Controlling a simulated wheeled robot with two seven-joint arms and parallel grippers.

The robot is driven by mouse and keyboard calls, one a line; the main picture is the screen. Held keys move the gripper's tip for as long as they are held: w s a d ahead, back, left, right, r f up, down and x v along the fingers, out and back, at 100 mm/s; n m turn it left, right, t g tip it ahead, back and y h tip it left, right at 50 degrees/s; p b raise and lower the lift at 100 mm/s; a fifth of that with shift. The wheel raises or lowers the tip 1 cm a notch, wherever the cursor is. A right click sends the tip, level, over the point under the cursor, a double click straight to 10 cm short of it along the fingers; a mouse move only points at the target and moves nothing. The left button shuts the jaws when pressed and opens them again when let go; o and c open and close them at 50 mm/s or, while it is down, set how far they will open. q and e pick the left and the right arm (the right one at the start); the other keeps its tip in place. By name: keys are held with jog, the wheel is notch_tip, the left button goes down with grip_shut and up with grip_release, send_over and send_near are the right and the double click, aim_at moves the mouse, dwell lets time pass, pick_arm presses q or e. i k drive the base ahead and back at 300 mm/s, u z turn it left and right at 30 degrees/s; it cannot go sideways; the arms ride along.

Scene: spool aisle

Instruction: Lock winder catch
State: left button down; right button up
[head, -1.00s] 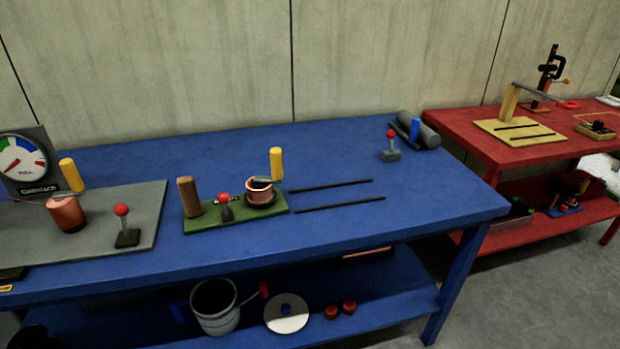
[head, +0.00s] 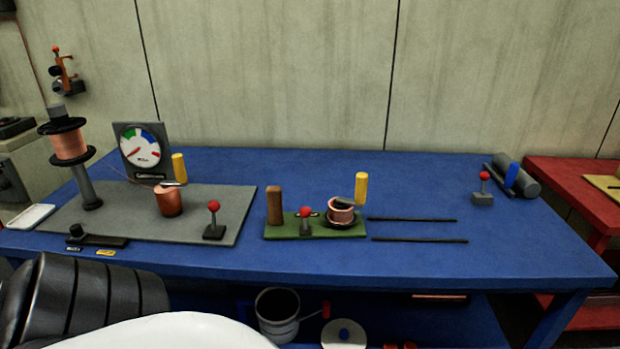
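A green-based winder (head: 335,231) stands mid-bench with a copper-wound spool (head: 342,211), a yellow crank handle (head: 361,189) and a brown post (head: 274,205). A red-knobbed lever (head: 305,216) stands upright at its front. On the grey board (head: 226,203) to its left are a copper drum (head: 168,200) with a yellow handle (head: 180,168) and another upright red-knobbed lever (head: 214,219). I cannot tell which lever is the catch or whether either is locked. Neither gripper is in view; a black ribbed part, apparently my arm, shows at lower left.
The blue bench (head: 500,250) has free room right of the winder, beside two black strips (head: 415,240). A dial (head: 141,146) and a tall wire spool (head: 69,146) stand left.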

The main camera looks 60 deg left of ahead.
aim_at(305, 212)
jog(key=k, duration=0.65)
jog(key=u, duration=0.8)
jog(key=i, duration=0.5)
jog(key=z, duration=0.05)
